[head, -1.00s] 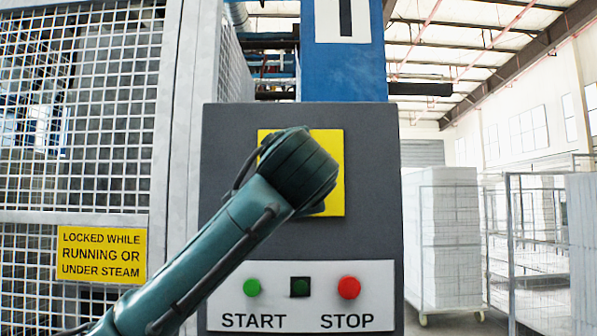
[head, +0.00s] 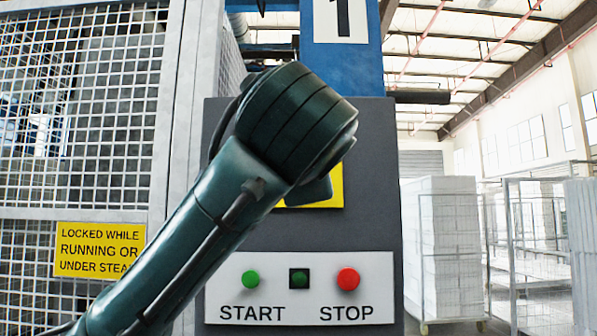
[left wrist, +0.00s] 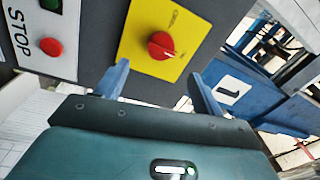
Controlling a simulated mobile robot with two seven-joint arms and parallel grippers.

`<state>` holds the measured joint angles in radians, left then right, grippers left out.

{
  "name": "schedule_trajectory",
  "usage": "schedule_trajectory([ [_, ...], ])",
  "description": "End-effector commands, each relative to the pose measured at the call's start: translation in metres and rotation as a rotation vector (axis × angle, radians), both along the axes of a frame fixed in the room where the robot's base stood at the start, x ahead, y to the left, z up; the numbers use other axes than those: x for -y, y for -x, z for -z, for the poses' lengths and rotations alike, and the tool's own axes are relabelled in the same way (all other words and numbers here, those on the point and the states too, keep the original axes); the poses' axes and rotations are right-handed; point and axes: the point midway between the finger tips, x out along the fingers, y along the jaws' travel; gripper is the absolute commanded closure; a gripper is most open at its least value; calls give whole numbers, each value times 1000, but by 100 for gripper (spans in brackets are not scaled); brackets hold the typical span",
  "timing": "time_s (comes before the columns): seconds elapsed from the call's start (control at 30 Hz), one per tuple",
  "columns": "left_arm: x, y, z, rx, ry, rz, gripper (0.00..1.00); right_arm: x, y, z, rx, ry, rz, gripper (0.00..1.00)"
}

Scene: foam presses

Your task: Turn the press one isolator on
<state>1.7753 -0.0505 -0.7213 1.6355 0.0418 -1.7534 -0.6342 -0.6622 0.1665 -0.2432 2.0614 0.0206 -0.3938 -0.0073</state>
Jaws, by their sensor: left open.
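The press one isolator is a red rotary knob (left wrist: 162,45) on a yellow plate (left wrist: 139,20), seen in the left wrist view. In the head view my left arm hides the knob and most of the yellow plate (head: 336,187). My left gripper (left wrist: 160,85) is open and empty, its two blue-grey fingers pointing toward the plate. The knob lies beyond the fingertips, roughly between them, and appears apart from them. In the head view the left gripper's fingers are hidden behind its own wrist. My right gripper is in neither view.
Below the plate, a white panel (head: 298,262) carries a green START button (head: 251,279), a dark green square (head: 299,282) and a red STOP button (head: 348,279). A mesh guard (head: 75,130) stands at the left. White block stacks (head: 445,240) and wire carts stand at the right.

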Motion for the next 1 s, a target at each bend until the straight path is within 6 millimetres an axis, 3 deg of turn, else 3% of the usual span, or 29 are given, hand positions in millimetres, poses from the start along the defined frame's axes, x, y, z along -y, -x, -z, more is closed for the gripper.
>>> schedule_trajectory([
  [0.1,1,20,4,1,0,2,32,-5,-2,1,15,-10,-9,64],
  [0.3,0,34,4,-2,0,0,32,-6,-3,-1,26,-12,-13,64],
  [1.0,0,35,3,-2,0,0,32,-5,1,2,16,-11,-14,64],
])
